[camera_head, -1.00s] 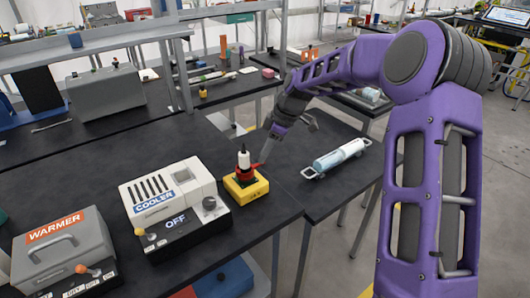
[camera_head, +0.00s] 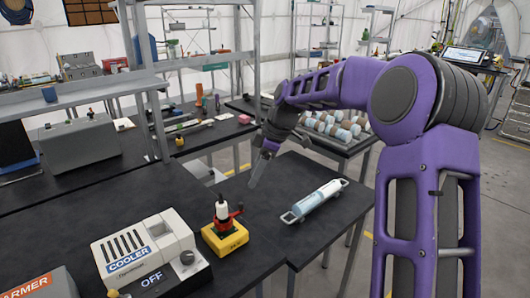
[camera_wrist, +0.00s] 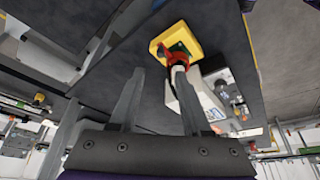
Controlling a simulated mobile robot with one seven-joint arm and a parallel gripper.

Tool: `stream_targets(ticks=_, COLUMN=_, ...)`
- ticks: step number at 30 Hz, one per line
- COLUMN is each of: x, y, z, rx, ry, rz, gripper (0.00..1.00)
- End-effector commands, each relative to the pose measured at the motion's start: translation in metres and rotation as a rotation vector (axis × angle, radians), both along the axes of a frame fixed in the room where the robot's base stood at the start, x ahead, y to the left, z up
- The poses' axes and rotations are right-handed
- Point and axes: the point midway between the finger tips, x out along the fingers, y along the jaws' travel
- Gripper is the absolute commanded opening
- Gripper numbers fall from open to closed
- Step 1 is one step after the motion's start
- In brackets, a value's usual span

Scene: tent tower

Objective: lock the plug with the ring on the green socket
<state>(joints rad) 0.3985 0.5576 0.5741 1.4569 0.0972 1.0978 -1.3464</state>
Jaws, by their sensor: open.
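The yellow socket box (camera_head: 225,239) stands on the dark table, right of the cooler. A red ring (camera_head: 229,217) with a side lever sits on top of it, around the base of the upright plug (camera_head: 221,206), which has a white body. In the wrist view the yellow box (camera_wrist: 160,47) shows a green socket part (camera_wrist: 180,47) and the red ring (camera_wrist: 174,57). I cannot tell whether the ring is fully turned. My gripper (camera_head: 254,184) is open and empty, above and right of the plug, apart from it; its fingers also show in the wrist view (camera_wrist: 158,74).
The cooler (camera_head: 146,250) stands left of the socket box, the warmer (camera_head: 45,285) at the lower left. A pale blue cylinder on a rack (camera_head: 316,200) lies on the side table to the right. A shelf post (camera_head: 158,100) rises behind. The table behind the box is mostly clear.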

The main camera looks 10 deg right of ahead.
Motion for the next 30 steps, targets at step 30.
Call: stream_targets(ticks=30, x=0.01, y=-0.007, z=0.072, rx=-0.008, ry=-0.063, rz=-0.06, gripper=0.48)
